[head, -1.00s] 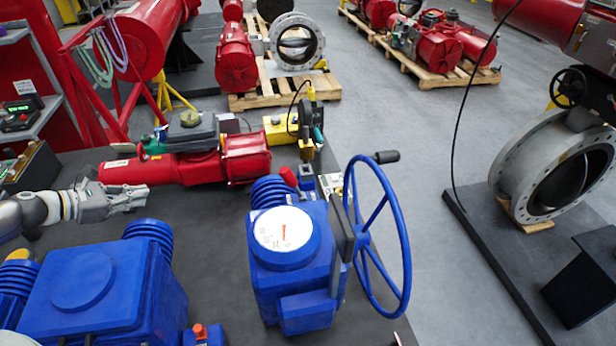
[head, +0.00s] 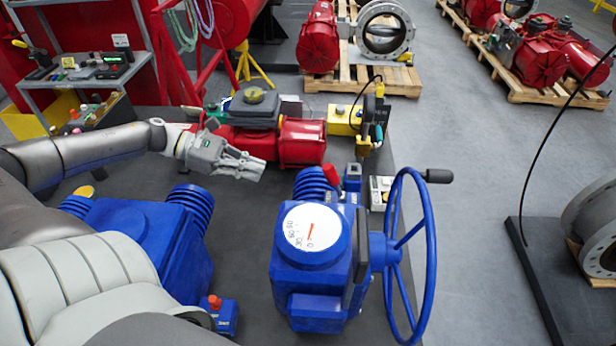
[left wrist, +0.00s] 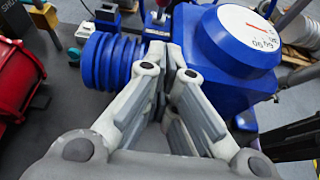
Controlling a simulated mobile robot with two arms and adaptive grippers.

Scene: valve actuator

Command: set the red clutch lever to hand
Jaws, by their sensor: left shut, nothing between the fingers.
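The blue actuator (head: 315,262) stands upright, with a round white dial (head: 311,227) on top and a blue handwheel (head: 430,262) on its right side. A small red lever (head: 331,174) sticks up behind the dial, beside the blue ribbed cylinder; its setting is too small to read. In the left wrist view a red knob-like part (left wrist: 160,4) shows at the top edge, partly cut off. My left gripper (head: 258,170) is shut and empty, left of the ribbed cylinder and apart from the lever. In the left wrist view its fingers (left wrist: 169,52) meet in front of the actuator.
A second blue actuator (head: 150,232) stands to the left, with another red-topped part (head: 213,302) near it. A red cylinder (head: 303,142) lies behind my gripper. A yellow block (head: 343,119) and a white switch box (head: 380,190) stand farther right.

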